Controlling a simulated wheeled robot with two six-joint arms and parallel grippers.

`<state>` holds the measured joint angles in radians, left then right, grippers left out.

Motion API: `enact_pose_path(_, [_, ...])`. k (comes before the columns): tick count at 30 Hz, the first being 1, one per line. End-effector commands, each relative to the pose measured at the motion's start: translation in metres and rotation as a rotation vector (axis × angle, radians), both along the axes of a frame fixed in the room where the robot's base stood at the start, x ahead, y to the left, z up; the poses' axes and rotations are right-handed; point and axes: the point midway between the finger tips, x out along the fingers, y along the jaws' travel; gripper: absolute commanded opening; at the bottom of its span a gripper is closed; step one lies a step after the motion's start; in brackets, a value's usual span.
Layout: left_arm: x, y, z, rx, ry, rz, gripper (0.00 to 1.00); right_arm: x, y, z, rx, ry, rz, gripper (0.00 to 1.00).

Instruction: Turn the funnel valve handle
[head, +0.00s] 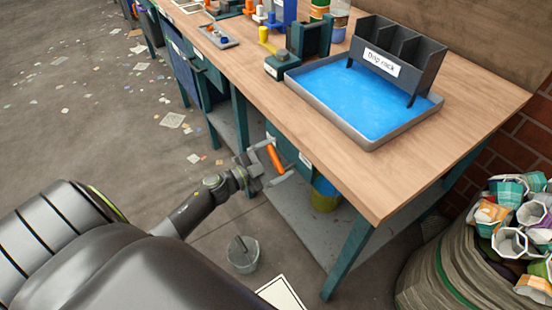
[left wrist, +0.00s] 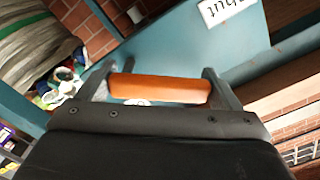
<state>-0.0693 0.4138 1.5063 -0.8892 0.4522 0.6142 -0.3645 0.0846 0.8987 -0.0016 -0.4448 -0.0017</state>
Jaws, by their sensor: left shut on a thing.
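An orange handle (head: 275,158) shows beside the teal casing under the workbench's front edge. My left gripper (head: 270,161) is at the handle and shut on it. In the left wrist view the orange handle (left wrist: 160,88) lies crosswise between the two dark fingers, in front of a teal panel (left wrist: 185,45). Whether this is the funnel valve's handle is not clear, as no funnel can be made out. My right gripper is not in view.
The wooden workbench (head: 400,175) carries a blue-bottomed tray (head: 292,80) with a drip rack (head: 402,50). A grey bucket (head: 243,262) stands on the floor below my left arm. A bin of cups (head: 440,270) is at right. The floor at left has scattered scraps.

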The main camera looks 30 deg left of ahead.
Motion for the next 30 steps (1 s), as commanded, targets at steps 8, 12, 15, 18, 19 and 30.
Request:
enact_pose_path(8, [0.0, 0.001, 0.0, -0.058, 0.026, 0.001, 0.45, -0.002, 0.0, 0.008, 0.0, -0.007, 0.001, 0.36])
enact_pose_path(12, [0.001, 0.002, -0.001, -0.136, 0.058, 0.001, 0.45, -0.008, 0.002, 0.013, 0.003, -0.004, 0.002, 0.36])
enact_pose_path(15, [0.001, 0.003, -0.003, -0.205, 0.087, 0.001, 0.45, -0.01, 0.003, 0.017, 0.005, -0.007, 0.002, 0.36])
enact_pose_path(18, [0.001, 0.004, -0.006, -0.28, 0.118, 0.0, 0.45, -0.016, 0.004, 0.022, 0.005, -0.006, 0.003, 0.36])
enact_pose_path(19, [0.002, 0.005, -0.007, -0.301, 0.127, 0.0, 0.45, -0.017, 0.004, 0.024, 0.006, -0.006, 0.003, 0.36])
enact_pose_path(30, [0.002, 0.006, -0.017, -0.532, 0.22, 0.0, 0.45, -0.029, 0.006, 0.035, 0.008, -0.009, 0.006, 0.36])
